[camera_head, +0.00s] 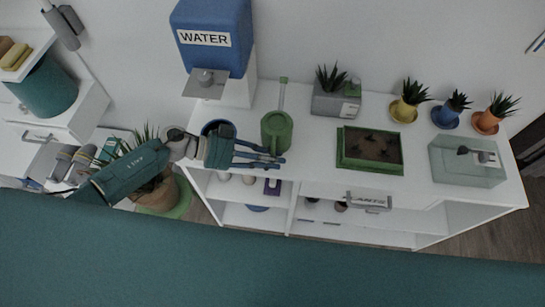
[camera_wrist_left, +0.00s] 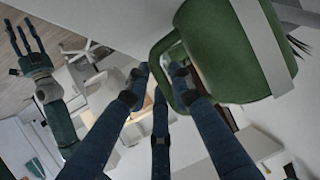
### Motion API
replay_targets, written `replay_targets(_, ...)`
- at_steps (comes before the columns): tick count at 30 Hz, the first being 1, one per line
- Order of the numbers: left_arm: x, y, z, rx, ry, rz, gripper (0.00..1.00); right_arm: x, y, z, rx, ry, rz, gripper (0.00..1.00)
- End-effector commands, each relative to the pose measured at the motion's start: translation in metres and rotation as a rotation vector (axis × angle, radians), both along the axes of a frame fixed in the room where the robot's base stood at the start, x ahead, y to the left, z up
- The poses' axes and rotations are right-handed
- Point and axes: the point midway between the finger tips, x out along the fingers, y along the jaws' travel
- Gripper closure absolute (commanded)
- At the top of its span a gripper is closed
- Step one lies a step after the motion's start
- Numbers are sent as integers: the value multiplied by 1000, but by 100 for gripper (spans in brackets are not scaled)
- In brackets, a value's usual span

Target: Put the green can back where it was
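The green can (camera_head: 276,132) is a watering can with a long spout, standing upright on the white shelf desk, right of the water dispenser. My left gripper (camera_head: 282,159) is at its front side, with the fingers pointing right. In the left wrist view, the green can (camera_wrist_left: 232,45) fills the upper right, and its handle (camera_wrist_left: 157,62) passes between the open left fingertips (camera_wrist_left: 160,75). I cannot tell whether they touch it. My right gripper (camera_wrist_left: 25,38) shows at the left of the wrist view with its fingers spread, away from the can.
A blue water dispenser (camera_head: 212,38) stands behind my left gripper. A green planter box (camera_head: 369,150), a grey plant pot (camera_head: 335,103) and several small potted plants are farther right. Bare desktop lies between can and planter.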

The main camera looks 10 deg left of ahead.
Motion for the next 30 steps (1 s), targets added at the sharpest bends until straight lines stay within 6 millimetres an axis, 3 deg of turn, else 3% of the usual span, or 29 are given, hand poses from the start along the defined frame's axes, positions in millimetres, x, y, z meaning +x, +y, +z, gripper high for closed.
replay_targets(13, -1, 5, 4, 2, 0, 1, 65, 0, -3, 0, -3, -1, -1, 60)
replay_targets(24, -14, 73, 30, 4, 0, 1, 65, 0, -2, -15, -2, 0, -1, 60)
replay_targets(30, -19, 100, 43, 2, 1, 0, 65, 0, -1, -20, -1, 0, -1, 60)
